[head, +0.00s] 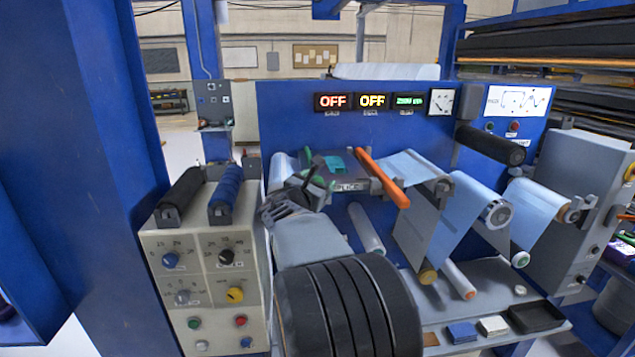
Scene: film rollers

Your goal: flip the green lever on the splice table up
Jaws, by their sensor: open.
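The splice table (352,175) is a dark grey block with a partly hidden "SPLICE" label on its front, in the middle of the head view. A long orange bar (383,178) slants down toward the front at the table's right side. My gripper (312,178) is open, dark grey, at the table's left front, just left of and nearer than the green piece. No contact is visible. It hides the table's left part.
Blue film runs over rollers (438,186) to the right of the orange bar. A control box with knobs (205,260) and two rollers on top stands left. The blue back panel (285,105) carries two lit "OFF" displays (333,101). A lower shelf (490,290) holds small blocks and a black tray.

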